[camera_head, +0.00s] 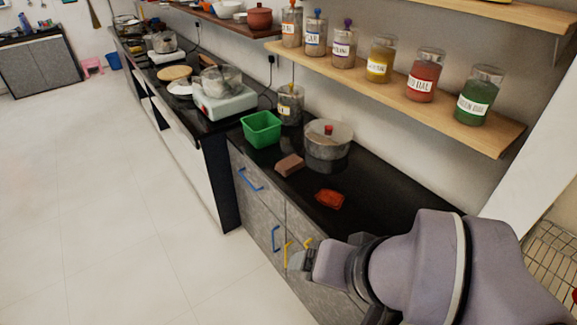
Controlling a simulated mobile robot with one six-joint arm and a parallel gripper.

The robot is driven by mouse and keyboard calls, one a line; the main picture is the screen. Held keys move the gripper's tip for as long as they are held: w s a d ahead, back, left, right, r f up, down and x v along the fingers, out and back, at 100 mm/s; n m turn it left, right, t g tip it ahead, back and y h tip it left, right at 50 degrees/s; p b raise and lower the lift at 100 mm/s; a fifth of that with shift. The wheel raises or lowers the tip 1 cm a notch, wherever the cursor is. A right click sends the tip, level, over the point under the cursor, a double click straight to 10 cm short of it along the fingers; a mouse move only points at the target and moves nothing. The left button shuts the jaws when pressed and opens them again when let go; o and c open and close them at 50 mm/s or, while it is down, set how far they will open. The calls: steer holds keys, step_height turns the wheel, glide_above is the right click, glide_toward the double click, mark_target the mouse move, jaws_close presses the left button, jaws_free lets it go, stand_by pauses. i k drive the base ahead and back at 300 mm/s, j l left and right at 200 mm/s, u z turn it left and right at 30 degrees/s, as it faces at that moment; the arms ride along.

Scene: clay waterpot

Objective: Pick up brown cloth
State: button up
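A small brown folded piece that looks like the brown cloth (289,165) lies on the black counter, near its front edge and left of a lidded pot. A flat reddish-orange item (329,198) lies to its right and nearer to me; I cannot tell what it is. My gripper (296,260) is at the end of my arm in the lower right. In the picture it is below both items, in front of the cabinet doors and apart from the cloth. The fingers are small and partly hidden by my wrist, so their opening is unclear.
A green bin (262,129) and a lidded grey pot (328,139) stand behind the cloth. A wooden shelf (500,139) with several labelled jars overhangs the counter. The black counter (385,195) is bare right of the orange item. The floor (110,200) at left is clear.

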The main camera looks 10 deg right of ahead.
mark_target(287, 166)
steer(key=i+j+z, duration=0.4)
steer(key=i+j, duration=1.5)
